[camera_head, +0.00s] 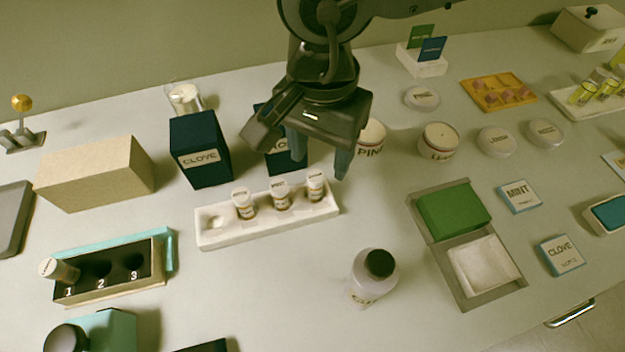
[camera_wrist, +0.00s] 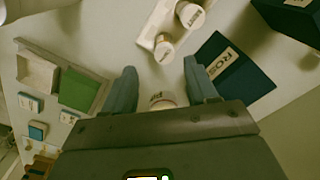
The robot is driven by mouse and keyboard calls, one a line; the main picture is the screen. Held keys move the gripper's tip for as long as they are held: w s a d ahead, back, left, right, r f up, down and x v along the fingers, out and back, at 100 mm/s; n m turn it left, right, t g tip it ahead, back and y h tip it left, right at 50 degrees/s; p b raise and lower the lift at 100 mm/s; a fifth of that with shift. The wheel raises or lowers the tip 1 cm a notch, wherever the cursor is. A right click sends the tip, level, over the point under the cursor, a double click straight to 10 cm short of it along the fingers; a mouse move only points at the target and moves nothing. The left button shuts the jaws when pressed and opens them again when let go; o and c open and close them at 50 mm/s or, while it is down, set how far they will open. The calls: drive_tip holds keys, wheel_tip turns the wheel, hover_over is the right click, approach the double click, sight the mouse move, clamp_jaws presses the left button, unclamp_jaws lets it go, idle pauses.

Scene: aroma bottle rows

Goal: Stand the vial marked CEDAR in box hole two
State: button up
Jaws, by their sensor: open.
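A white rack (camera_head: 270,222) in the middle of the table holds three small capped vials in a row, with an empty hole at its left end. The vials are the left one (camera_head: 244,204), the middle one (camera_head: 281,195) and the right one (camera_head: 316,186); their labels are too small to read. The box with numbered holes (camera_head: 110,286) stands at lower left. A vial (camera_head: 60,270) leans in hole one; holes two and three look empty. My gripper (camera_head: 318,165) is open and empty above and behind the rack's right end; it also shows in the wrist view (camera_wrist: 163,85).
A dark CLOVE box (camera_head: 200,150) and another dark box (camera_head: 287,160) stand behind the rack. A white bottle with black cap (camera_head: 373,280) stands in front right. A PINE jar (camera_head: 370,136) is close to my gripper. Table between rack and numbered box is clear.

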sight(315, 175)
drive_tip(key=f, duration=0.2)
drive_tip(key=f+p, duration=0.1)
drive_tip(key=f, duration=0.3)
drive_tip(key=shift+w+a+f+p, duration=0.1)
drive_tip(key=shift+a+f+p, duration=0.2)
drive_tip(key=shift+f+p, duration=0.05)
clamp_jaws()
